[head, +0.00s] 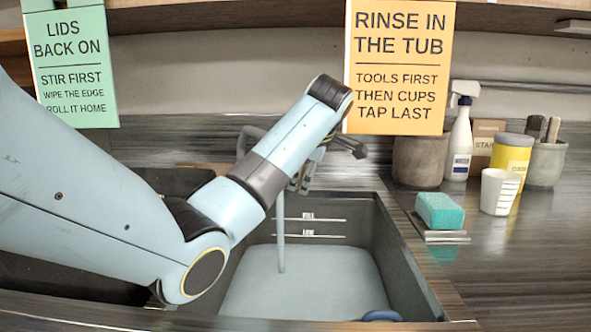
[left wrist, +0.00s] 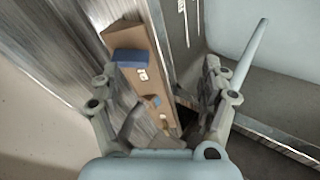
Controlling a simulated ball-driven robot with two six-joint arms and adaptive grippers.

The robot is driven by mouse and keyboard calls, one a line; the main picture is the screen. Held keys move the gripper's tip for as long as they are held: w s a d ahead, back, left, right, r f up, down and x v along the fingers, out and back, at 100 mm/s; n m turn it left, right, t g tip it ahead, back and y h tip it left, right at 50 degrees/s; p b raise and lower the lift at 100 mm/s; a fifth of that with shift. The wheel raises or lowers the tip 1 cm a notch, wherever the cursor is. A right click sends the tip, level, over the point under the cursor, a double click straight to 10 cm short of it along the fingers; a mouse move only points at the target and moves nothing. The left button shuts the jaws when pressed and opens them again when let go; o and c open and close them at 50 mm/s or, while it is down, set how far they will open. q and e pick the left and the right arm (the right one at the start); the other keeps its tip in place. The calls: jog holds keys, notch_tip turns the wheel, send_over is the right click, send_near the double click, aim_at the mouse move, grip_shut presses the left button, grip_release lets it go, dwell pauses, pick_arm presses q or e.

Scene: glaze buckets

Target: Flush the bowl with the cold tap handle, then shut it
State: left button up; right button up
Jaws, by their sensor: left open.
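The grey sink bowl (head: 400,262) holds pale liquid (head: 305,285). A thin pale stream (head: 281,235) falls into it, and it also shows in the left wrist view (left wrist: 250,55). Part of a grey tap (head: 247,138) shows behind my left arm; the rest is hidden. My left gripper (head: 328,160) is above the back of the bowl. In the left wrist view its fingers (left wrist: 160,85) are apart, with nothing held. A dark grey lever-like part (left wrist: 131,121) shows between them; I cannot tell if it is the cold tap handle. My right gripper is not in view.
Right of the bowl, a teal sponge (head: 440,210), white cup (head: 499,191), yellow tub (head: 511,154) and spray bottle (head: 460,140) stand on the counter. An orange sign (head: 398,65) hangs behind.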

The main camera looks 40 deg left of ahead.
pick_arm(q)
jog(key=w+a, duration=0.1)
jog(key=a, duration=0.1)
jog(key=w+a+f, duration=0.1)
jog(key=w+a, duration=0.2)
jog(key=a, duration=0.2)
jog(key=shift+w+f+b, duration=0.2)
jog(key=shift+b, duration=0.15)
jog(key=shift+w+a+f, duration=0.2)
jog(key=shift+a+f, duration=0.05)
jog(key=shift+f, duration=0.15)
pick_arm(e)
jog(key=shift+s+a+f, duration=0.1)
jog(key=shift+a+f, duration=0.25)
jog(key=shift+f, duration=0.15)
